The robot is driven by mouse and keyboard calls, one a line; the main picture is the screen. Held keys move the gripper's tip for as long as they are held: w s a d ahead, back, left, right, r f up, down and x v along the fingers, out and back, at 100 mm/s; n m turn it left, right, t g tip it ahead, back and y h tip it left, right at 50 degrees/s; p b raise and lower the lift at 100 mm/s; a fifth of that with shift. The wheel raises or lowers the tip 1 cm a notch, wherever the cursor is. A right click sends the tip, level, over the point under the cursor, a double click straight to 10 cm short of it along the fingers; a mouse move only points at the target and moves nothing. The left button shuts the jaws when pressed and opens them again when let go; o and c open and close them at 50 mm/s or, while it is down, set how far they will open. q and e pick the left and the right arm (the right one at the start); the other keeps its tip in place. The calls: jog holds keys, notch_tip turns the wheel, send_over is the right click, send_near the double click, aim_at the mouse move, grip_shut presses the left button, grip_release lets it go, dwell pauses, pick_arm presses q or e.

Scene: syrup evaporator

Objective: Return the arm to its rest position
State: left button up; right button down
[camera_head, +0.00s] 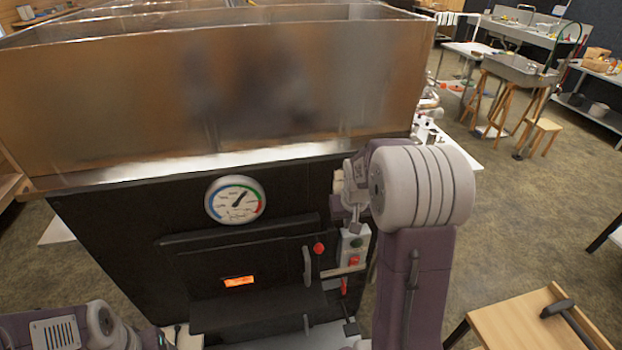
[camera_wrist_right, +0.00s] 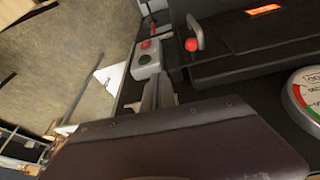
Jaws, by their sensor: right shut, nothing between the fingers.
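My right arm (camera_head: 412,270) rises from the bottom of the head view and bends over at a large grey-white joint.
The evaporator's metal pan (camera_head: 200,95) fills the upper left. A round gauge (camera_head: 236,200), a red knob (camera_head: 319,248) and a door handle (camera_head: 307,266) stand out from its front. A wooden table (camera_head: 530,325) with a hammer (camera_head: 560,309) is at the lower right. Open floor lies behind it.

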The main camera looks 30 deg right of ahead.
jog(key=s+a+f+n+y, duration=0.1)
jog(key=s+a+n, duration=0.15)
jog(key=a, duration=0.45)
jog(key=s+a+n+y, duration=0.1)
jog(key=s+a, duration=0.2)
jog(key=a, duration=0.4)
jog(key=s+a+f+g, duration=0.2)
jog(key=s+f, duration=0.1)
jog(key=s, duration=0.4)
jog(key=shift+s+a+f, duration=0.15)
jog(key=shift+s+f, duration=0.05)
jog(key=shift+s, duration=0.1)
jog(key=shift+s+a+r, duration=0.1)
jog(key=shift+s+a, duration=0.1)
jog(key=shift+w+d, duration=0.1)
